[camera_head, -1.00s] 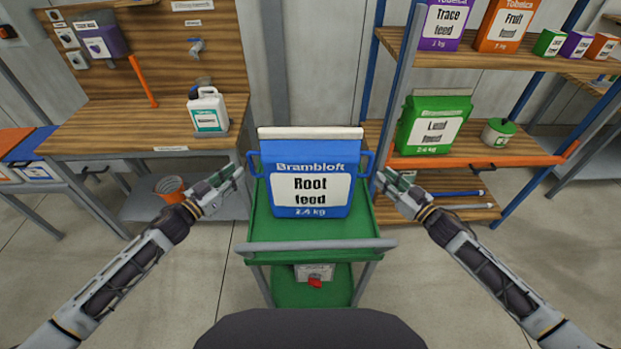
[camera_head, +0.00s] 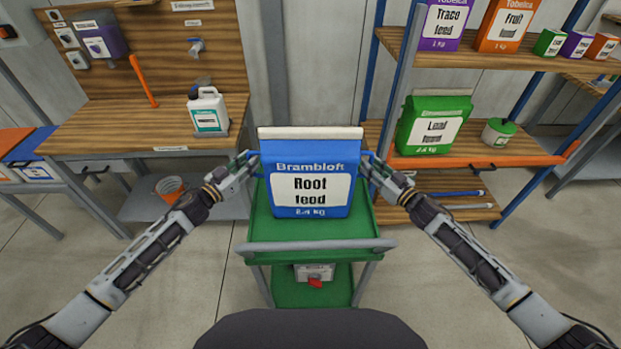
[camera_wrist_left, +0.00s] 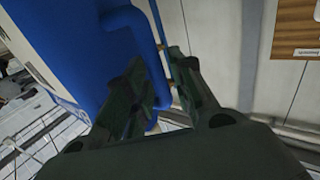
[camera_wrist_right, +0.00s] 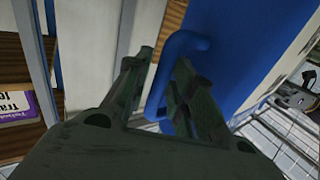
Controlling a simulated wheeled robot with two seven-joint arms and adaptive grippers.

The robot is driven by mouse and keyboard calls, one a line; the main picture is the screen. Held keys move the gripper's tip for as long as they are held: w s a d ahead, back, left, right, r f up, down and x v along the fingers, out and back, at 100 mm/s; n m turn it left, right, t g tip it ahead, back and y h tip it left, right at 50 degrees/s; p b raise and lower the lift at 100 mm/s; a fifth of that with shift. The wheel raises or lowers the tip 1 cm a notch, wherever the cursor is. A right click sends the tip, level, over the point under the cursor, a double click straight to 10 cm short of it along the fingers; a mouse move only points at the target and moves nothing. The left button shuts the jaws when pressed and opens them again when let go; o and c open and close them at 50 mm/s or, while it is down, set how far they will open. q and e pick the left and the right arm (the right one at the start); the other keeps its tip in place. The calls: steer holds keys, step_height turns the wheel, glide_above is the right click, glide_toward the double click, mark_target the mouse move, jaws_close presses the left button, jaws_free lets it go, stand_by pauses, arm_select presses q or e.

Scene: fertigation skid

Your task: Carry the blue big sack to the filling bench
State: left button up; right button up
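The blue big sack (camera_head: 311,170), labelled Brambloft Root feed, stands upright on a green cart (camera_head: 270,232) in the head view. It has a blue loop handle on each side. My left gripper (camera_head: 248,162) is at its left handle; in the left wrist view the handle (camera_wrist_left: 165,45) passes between spread fingers. My right gripper (camera_head: 370,163) is at the right handle; in the right wrist view the handle (camera_wrist_right: 160,80) lies between spread fingers. Both look open around the handles. A wooden-topped bench (camera_head: 120,128), perhaps the filling bench, stands at the left.
A white jug (camera_head: 208,112) stands on the bench near its right end. An orange bucket (camera_head: 170,188) sits below. At the right, a shelf rack holds a green sack (camera_head: 432,124) and other packs. The cart's grey push bar (camera_head: 315,246) is nearest me. The bench top's middle is clear.

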arm_select(q)
steer(key=shift+w+d, duration=0.3)
steer(key=shift+w, duration=0.1)
arm_select(e)
steer(key=shift+w+a, duration=0.3)
steer(key=shift+w, duration=0.1)
arm_select(q)
steer(key=shift+c, duration=0.4)
arm_select(e)
steer(key=shift+c, duration=0.5)
arm_select(q)
jaws_close()
arm_select(e)
jaws_close()
arm_select(q)
steer(key=shift+w+r, duration=0.1)
steer(key=shift+r, duration=0.1)
arm_select(e)
steer(key=shift+w+r, duration=0.1)
steer(key=shift+r, duration=0.1)
